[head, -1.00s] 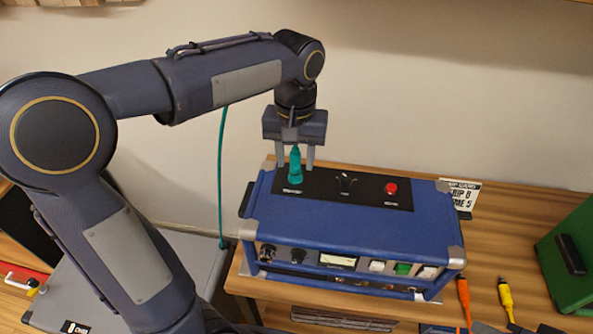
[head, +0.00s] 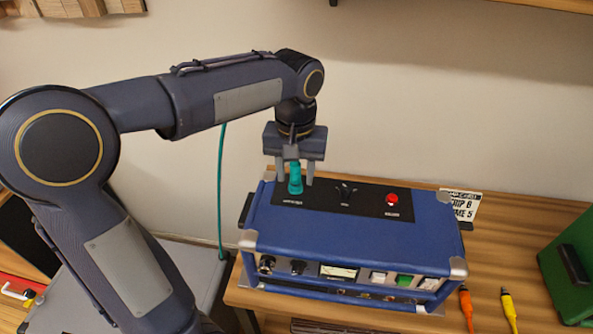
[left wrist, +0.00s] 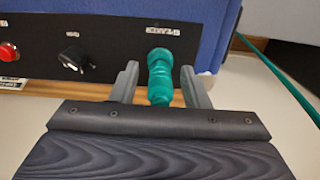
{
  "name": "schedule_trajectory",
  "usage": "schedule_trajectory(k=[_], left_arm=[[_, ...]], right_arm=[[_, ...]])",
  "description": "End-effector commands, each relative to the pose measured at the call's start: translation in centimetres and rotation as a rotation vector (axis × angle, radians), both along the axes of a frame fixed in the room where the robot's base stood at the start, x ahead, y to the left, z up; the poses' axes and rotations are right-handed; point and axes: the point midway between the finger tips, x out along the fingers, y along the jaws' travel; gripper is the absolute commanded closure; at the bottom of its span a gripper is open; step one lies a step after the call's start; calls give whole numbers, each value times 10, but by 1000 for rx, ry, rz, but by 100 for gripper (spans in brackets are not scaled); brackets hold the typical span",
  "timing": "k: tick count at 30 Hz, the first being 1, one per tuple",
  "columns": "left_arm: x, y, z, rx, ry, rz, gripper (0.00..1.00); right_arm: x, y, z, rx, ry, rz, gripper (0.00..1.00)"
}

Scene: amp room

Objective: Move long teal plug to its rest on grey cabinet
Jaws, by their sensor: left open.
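The long teal plug (head: 295,182) stands upright in a socket at the left end of the black panel on top of the blue amplifier (head: 350,229). My left gripper (head: 295,176) comes down from above with its fingers on either side of the plug. It is open. In the left wrist view the plug (left wrist: 160,75) is between the two fingers, with a visible gap on each side. A teal cable (head: 221,190) hangs behind my arm to the grey cabinet (head: 185,262) at lower left. My arm partly hides the cabinet top. My right gripper is not in view.
The panel also carries a black knob (head: 346,189) and a red button (head: 392,198). A label card (head: 461,205) stands behind the amplifier. Orange (head: 466,308) and yellow (head: 509,308) plugs lie to the right. A green case (head: 567,265) stands at far right.

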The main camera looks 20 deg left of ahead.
Motion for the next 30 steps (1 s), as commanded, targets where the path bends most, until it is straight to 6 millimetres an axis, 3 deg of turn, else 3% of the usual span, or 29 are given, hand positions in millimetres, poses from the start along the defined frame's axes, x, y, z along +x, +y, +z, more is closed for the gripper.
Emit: schedule_trajectory(k=[25, 30], left_arm=[[0, 0, -1, 1, 1, 0, 58], [0, 0, -1, 0, 1, 0, 78]], right_arm=[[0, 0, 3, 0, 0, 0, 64], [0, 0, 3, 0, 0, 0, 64]])
